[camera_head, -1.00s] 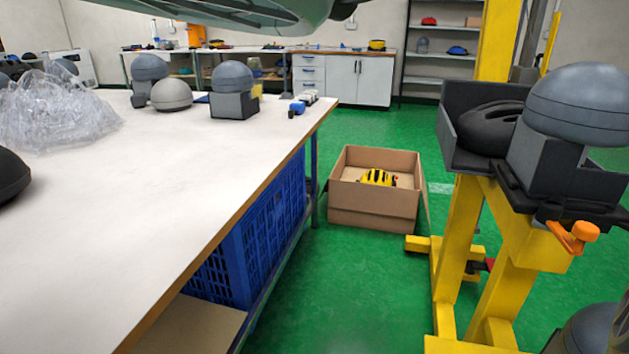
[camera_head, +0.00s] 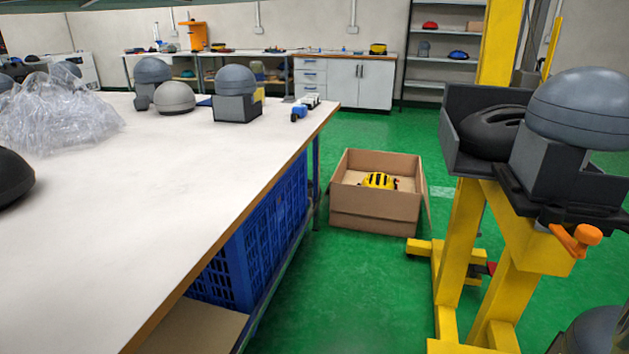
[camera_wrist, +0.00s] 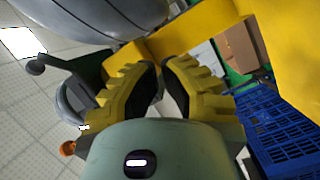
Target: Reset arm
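My gripper (camera_wrist: 160,66) shows only in the wrist view, with two yellow ribbed fingers and dark pads. A narrow gap shows between the pads, and I see nothing held in it. In the head view, a yellow-and-black helmet (camera_head: 378,181) lies in the open cardboard box (camera_head: 373,213) on the green floor, with no gripper near it. The drop tower (camera_head: 467,240) has a yellow frame at the right. It bears a grey dome-shaped headform (camera_head: 584,107) on a dark block, beside a black helmet (camera_head: 490,132). My arm and gripper are not in the head view.
A white table (camera_head: 130,190) fills the left, with clear plastic wrap (camera_head: 58,112), grey domes (camera_head: 174,98) and a black dome (camera_head: 12,179). Blue crates (camera_head: 255,245) stand under it. Green floor is free between the table and the tower. Cabinets (camera_head: 345,80) line the back wall.

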